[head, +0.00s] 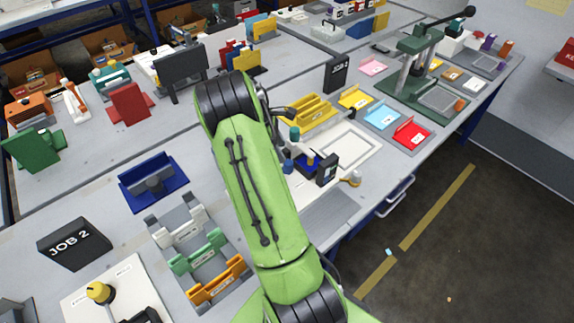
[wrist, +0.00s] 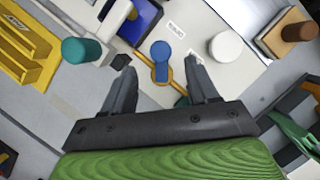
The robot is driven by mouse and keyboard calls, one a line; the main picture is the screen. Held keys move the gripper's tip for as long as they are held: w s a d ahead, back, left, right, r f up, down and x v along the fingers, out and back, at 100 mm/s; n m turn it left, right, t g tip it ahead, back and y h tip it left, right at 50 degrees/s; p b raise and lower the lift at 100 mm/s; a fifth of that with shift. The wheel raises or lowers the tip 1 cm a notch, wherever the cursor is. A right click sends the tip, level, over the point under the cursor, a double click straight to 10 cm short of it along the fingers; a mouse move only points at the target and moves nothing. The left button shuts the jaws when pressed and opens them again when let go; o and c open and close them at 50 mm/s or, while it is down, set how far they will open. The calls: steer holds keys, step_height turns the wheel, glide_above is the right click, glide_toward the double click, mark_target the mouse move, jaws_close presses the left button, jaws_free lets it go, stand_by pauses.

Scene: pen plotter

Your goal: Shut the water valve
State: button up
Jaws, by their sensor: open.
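In the wrist view a valve with a blue handle (wrist: 161,62) stands on a pale panel. The handle has a round end and a short bar, with an orange-yellow part around its lower end. A small white label (wrist: 175,30) is above it, too blurred to read. My gripper (wrist: 159,65) is open, with one finger on each side of the handle in the picture. The fingers hold nothing, and I cannot tell their height above the panel. In the head view my green arm hides much of this area.
A teal cylinder (wrist: 82,50) and yellow tray (wrist: 25,45) are left of the fingers. A white knob (wrist: 226,47) and brown cylinder (wrist: 299,32) are to the right. A blue box (wrist: 140,17) is close above. In the head view, a green press (head: 415,65) stands at the back right.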

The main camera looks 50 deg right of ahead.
mark_target(288, 162)
steer(key=b+x, duration=0.1)
steer(key=x, duration=0.6)
steer(key=shift+s+f, duration=0.2)
steer(key=shift+f, duration=0.15)
steer(key=shift+r, duration=0.1)
steer(key=c, duration=1)
steer(key=shift+c, duration=0.2)
